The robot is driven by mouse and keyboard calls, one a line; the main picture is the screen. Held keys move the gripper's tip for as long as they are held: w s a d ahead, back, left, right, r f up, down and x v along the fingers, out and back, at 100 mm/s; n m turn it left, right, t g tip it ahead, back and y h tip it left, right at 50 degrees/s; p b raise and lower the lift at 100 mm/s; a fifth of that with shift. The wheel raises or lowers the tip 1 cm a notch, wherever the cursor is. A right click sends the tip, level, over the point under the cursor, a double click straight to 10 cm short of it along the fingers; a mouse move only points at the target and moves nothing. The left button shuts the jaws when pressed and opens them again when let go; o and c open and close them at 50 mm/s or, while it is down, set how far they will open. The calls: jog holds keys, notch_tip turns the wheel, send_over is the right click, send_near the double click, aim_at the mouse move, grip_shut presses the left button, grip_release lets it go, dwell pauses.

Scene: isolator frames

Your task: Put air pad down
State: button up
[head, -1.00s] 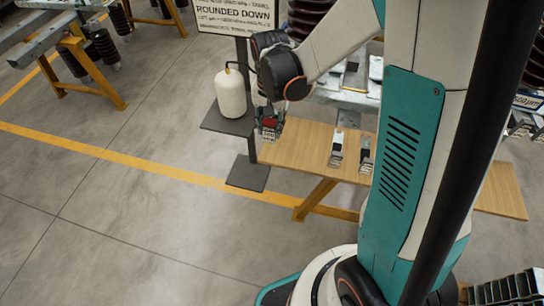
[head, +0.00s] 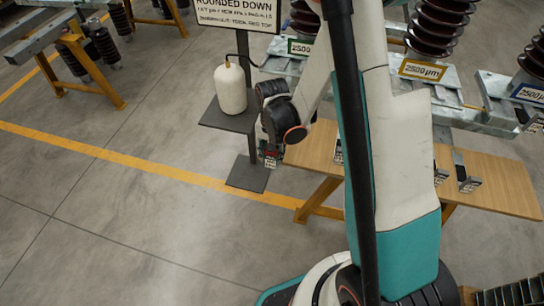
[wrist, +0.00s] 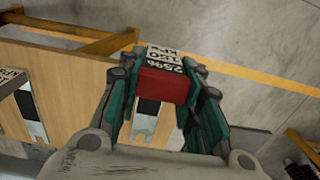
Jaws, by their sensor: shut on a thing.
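The air pad (wrist: 165,84) shows in the wrist view as a red block with a black-and-white printed label. My gripper (wrist: 165,92) is shut on it, one teal finger on each side. In the head view my gripper (head: 271,153) hangs by the left end of the wooden bench (head: 500,185), with the pad low at its tip. The wrist view shows the bench (wrist: 60,75) below and left of the pad. I cannot tell whether the pad touches anything. A dark and pale piece (wrist: 147,106) shows between the fingers, partly hidden.
A white bottle (head: 230,90) stands on a dark stand (head: 225,120) just left of my gripper. Small metal pieces (head: 465,180) lie on the bench. Brown ribbed insulators (head: 435,28) with number signs stand behind.

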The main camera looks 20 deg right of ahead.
jog(key=shift+f, duration=0.55)
jog(key=shift+f, duration=0.15)
jog(key=o, duration=1.1)
jog(key=shift+c, duration=0.2)
jog(key=s+r+n+t+p, duration=0.2)
jog(key=s+r, duration=0.1)
jog(key=r, duration=1)
jog(key=s+r+n+t+p, duration=0.1)
jog(key=s+r+p, duration=0.15)
jog(key=r, duration=1.15)
jog(key=s+r+n+t, duration=0.4)
jog(key=s+r, duration=0.2)
jog(key=s, duration=0.3)
jog(key=shift+s+r, duration=0.25)
jog(key=shift+r, duration=0.1)
